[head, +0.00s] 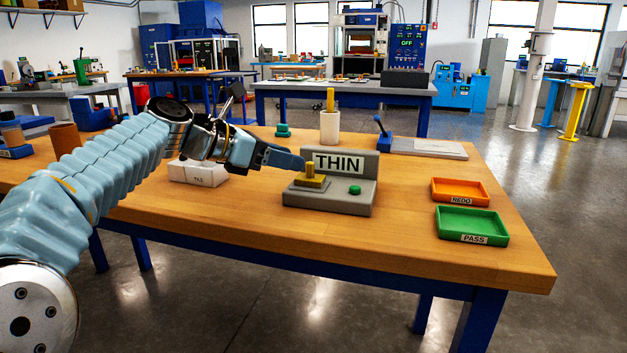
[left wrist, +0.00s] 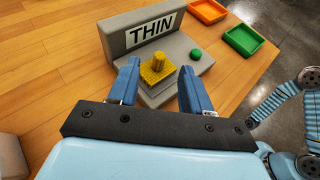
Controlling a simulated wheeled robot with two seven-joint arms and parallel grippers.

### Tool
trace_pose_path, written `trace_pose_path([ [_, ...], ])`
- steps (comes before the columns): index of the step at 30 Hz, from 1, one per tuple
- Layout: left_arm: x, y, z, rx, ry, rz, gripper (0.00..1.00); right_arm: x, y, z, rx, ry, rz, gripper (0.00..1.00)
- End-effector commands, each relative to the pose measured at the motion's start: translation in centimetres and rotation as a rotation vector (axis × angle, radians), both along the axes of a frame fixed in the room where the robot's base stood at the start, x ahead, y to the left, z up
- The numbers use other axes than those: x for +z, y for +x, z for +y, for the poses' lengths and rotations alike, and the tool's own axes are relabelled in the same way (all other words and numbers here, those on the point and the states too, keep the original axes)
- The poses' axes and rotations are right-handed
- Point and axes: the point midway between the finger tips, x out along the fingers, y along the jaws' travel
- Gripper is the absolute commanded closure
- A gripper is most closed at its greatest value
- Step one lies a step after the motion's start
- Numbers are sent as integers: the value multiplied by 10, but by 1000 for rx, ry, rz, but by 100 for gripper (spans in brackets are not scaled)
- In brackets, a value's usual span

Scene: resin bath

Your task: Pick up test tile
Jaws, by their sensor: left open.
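The test tile (head: 311,181) is a yellow square plate with an upright yellow knob. It lies on the left part of the grey gauge stand (head: 330,208), below a sign reading THIN (head: 339,163). It also shows in the left wrist view (left wrist: 154,76), in the space between and ahead of my two blue fingers. My left gripper (head: 290,161) is open and comes in from the left, its fingertips close to the tile's knob. Whether the fingers touch the knob, I cannot tell. My right gripper is not in view.
A green button (head: 355,190) sits on the stand right of the tile. An orange REDO tray (head: 460,201) and a green PASS tray (head: 474,238) are at the right. A white block (head: 190,175) lies under my left arm. A white cup (head: 330,128) stands behind the stand.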

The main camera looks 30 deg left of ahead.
Motion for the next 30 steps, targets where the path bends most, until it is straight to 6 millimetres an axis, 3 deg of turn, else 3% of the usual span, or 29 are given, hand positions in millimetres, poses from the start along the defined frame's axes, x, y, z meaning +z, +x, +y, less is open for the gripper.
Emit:
trace_pose_path([
  [15,-26,48,-30,-1,0,0,51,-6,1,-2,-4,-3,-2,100],
  [23,-27,51,-31,1,0,-1,51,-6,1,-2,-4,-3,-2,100],
  [30,-27,50,-31,1,0,-1,88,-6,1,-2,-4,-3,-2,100],
])
